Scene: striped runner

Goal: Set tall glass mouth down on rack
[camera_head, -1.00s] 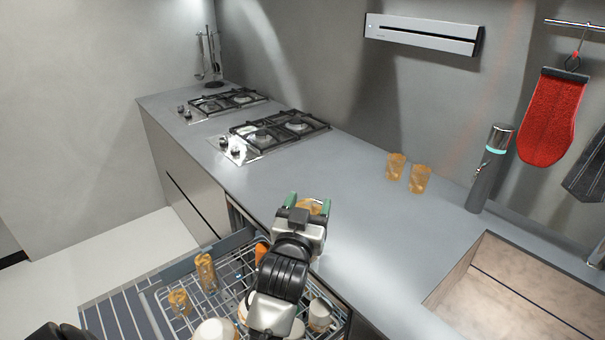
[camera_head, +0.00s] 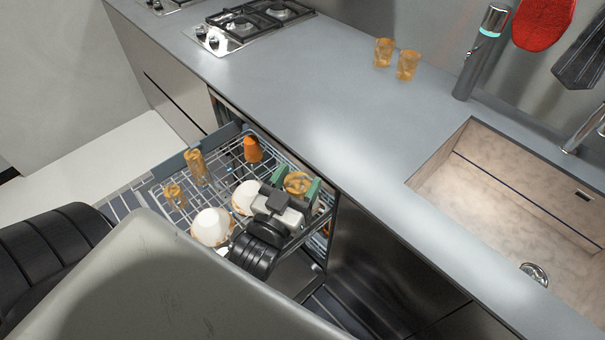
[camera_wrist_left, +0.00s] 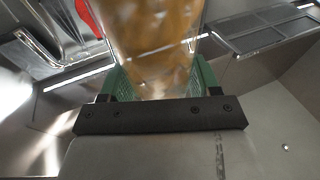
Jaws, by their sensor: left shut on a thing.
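My left gripper (camera_head: 297,187) is shut on an amber patterned glass (camera_head: 297,181), held between its green fingers over the right side of the dishwasher rack. An oval end of the glass faces up in the head view; I cannot tell if it is mouth or base. In the left wrist view the glass (camera_wrist_left: 155,38) stands between the fingers, partly cut off by the frame. The wire rack (camera_head: 222,212) is pulled out below the counter. Whether the glass touches the rack is hidden by my gripper. My right gripper is not in view.
Two amber glasses (camera_head: 196,167) (camera_head: 174,195), an orange cup (camera_head: 252,149) and white bowls (camera_head: 211,226) (camera_head: 245,196) occupy the rack. Two more amber glasses (camera_head: 383,52) (camera_head: 407,65) stand on the counter (camera_head: 310,100). The sink (camera_head: 500,195) is at right.

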